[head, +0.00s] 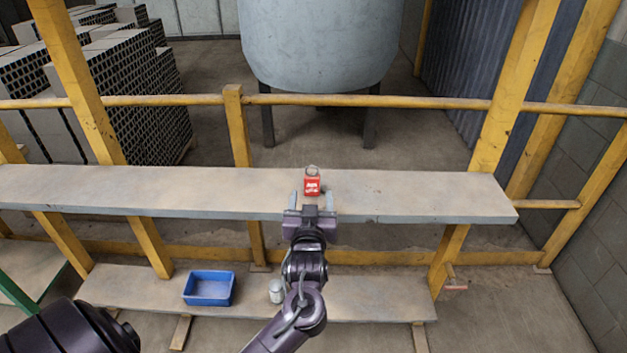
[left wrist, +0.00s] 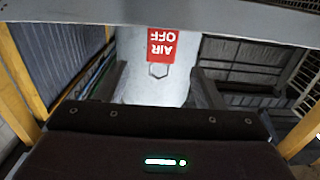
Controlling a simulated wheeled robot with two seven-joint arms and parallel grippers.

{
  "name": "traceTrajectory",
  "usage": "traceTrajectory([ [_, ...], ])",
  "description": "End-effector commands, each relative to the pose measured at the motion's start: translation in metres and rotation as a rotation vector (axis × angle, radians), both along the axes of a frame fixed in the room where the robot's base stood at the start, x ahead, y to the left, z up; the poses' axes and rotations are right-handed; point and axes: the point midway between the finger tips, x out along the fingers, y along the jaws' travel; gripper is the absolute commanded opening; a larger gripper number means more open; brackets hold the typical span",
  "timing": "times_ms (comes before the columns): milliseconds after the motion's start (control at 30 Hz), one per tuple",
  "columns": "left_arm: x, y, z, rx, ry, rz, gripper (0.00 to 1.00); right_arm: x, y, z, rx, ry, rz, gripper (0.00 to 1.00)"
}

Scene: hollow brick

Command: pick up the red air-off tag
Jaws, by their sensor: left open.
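The red air-off tag (head: 312,184) stands on the upper grey shelf, with a grey metal ring at its top. In the left wrist view the tag (left wrist: 162,44) appears upside down with white "AIR OFF" lettering. My left gripper (head: 311,199) is open and empty at the shelf's front edge, just in front of the tag. Its two fingers lie to the left and right of the tag's line, and the tag shows between them. I cannot tell exactly how far the fingertips are from it. My right gripper is not in view.
The upper shelf (head: 420,195) is otherwise clear. A blue bin (head: 209,288) and a pale can (head: 276,291) stand on the lower shelf (head: 375,295). Yellow posts and a yellow rail (head: 390,102) frame the shelves. A large tank (head: 320,45) and stacked hollow bricks (head: 130,90) stand behind.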

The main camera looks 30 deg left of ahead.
Motion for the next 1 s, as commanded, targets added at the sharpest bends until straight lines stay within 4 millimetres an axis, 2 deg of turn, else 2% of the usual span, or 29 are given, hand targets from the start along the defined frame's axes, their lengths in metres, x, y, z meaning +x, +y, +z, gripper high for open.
traceTrajectory([
  [233,0.018,0.012,0.004,0.001,-0.005,0.003,0.62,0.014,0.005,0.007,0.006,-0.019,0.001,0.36],
  [500,0.046,0.030,0.000,0.001,-0.003,0.003,0.62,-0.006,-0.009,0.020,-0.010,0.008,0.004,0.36],
  [633,0.060,0.038,-0.002,0.000,-0.004,0.002,0.62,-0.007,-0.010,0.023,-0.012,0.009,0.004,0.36],
  [933,0.066,0.041,-0.004,-0.002,-0.005,0.002,0.62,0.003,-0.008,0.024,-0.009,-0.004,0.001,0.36],
  [1000,0.066,0.041,-0.004,-0.001,-0.004,0.002,0.55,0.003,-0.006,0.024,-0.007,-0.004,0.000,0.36],
])
